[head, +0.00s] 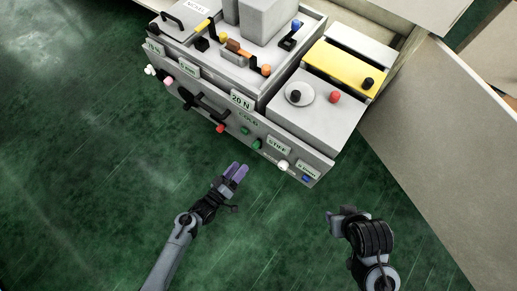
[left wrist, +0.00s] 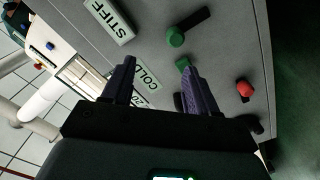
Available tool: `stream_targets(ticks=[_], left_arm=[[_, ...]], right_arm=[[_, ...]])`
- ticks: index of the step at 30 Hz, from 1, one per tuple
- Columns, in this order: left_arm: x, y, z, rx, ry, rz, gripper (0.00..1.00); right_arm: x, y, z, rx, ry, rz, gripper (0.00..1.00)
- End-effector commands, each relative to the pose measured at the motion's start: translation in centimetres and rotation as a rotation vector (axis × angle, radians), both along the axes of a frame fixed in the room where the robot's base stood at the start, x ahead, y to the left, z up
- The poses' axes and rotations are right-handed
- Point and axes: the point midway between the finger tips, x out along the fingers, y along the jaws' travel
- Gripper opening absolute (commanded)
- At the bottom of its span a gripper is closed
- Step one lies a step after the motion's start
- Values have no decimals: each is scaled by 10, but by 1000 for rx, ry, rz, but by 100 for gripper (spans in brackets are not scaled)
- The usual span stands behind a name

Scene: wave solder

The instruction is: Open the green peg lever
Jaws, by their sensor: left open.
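A green peg (head: 257,144) stands out from the grey front panel of the machine. In the left wrist view a green peg (left wrist: 175,38) shows at the end of a short black lever, with a smaller green piece (left wrist: 182,63) close by, partly behind a fingertip. My left gripper (head: 236,171) is open and empty, in front of the panel and apart from the green pegs. Its two dark purple fingers (left wrist: 159,66) point at the panel. My right gripper (head: 342,214) is at the lower right, far from the panel; its finger opening is not clear.
A red knob (left wrist: 245,90) sits on the panel near the green pegs. A white knob (head: 283,165), a blue button (head: 306,178) and a black handle (head: 205,104) are also on the front. Green floor in front of the machine is clear.

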Motion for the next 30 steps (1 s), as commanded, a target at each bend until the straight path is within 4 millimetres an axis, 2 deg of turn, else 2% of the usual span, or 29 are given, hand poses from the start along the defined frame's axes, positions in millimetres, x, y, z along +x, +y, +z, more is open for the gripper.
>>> stream_targets(ticks=[1,4,14,24,30], left_arm=[[4,0,-18,0,-7,0,58],[9,0,-25,0,-16,1,58],[29,-9,-29,-1,-28,0,58],[74,-38,-30,-1,-28,0,58],[95,-51,-29,0,-27,0,58]], right_arm=[[-1,1,-21,2,2,1,43],[-5,4,-34,10,12,0,43],[-2,3,-47,13,4,-5,43],[-2,0,-74,-1,3,3,43],[-2,0,-86,0,4,3,43]])
